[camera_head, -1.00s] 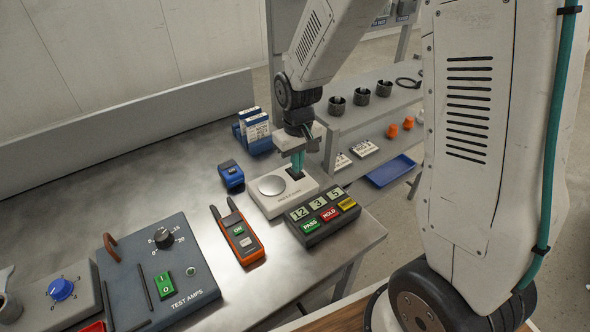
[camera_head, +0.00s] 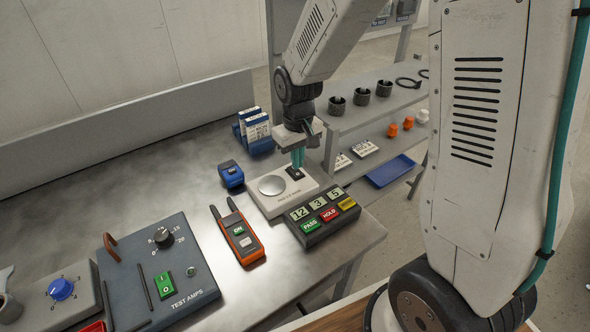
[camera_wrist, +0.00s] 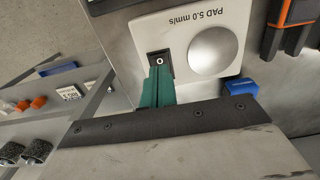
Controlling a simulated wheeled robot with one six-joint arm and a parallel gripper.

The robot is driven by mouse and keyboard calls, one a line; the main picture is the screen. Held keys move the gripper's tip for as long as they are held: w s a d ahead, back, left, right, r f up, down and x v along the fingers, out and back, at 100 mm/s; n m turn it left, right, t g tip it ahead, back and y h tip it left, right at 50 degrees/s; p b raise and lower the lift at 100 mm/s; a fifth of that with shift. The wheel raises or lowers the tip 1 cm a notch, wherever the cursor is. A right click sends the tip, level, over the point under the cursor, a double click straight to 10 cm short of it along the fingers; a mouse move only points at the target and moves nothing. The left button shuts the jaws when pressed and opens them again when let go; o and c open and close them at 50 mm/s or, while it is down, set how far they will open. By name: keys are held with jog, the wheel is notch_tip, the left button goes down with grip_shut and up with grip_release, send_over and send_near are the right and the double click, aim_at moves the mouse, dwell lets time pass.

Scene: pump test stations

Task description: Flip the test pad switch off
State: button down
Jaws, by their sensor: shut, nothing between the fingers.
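The test pad (camera_head: 262,203) is a white block with a round silver disc. It stands near the bench's right edge. Its small black rocker switch (camera_head: 295,173) sits at the far right end. In the wrist view the test pad (camera_wrist: 185,22) is marked "PAD 5.0 mm/s", and the switch (camera_wrist: 156,55) shows a white "O". My gripper (camera_head: 298,164), with green fingers, is shut and empty, just above the switch. In the wrist view the gripper's fingertips (camera_wrist: 159,70) overlap part of the switch; contact cannot be told.
A black panel (camera_head: 322,232) with PASS and HOLD buttons stands close in front of the pad. An orange handheld meter (camera_head: 243,245) lies to its left. A blue device (camera_head: 230,175) stands behind. The TEST AMPS box (camera_head: 205,292) is at the front left.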

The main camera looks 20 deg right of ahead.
aim_at(298, 174)
jog(key=shift+r, duration=2.45)
jog(key=s+d+r, duration=0.1)
jog(key=s+r, duration=0.4)
jog(key=s, duration=0.3)
jog(key=s+d+r+m+t, duration=0.1)
jog(key=s+r, duration=0.4)
jog(key=s, duration=0.3)
jog(key=s+d+r+m, duration=0.1)
jog(key=s+r, duration=0.3)
jog(key=s, duration=0.5)
jog(key=shift+r, duration=0.4)
jog(key=shift+s+d, duration=0.1)
jog(key=shift+s, duration=0.05)
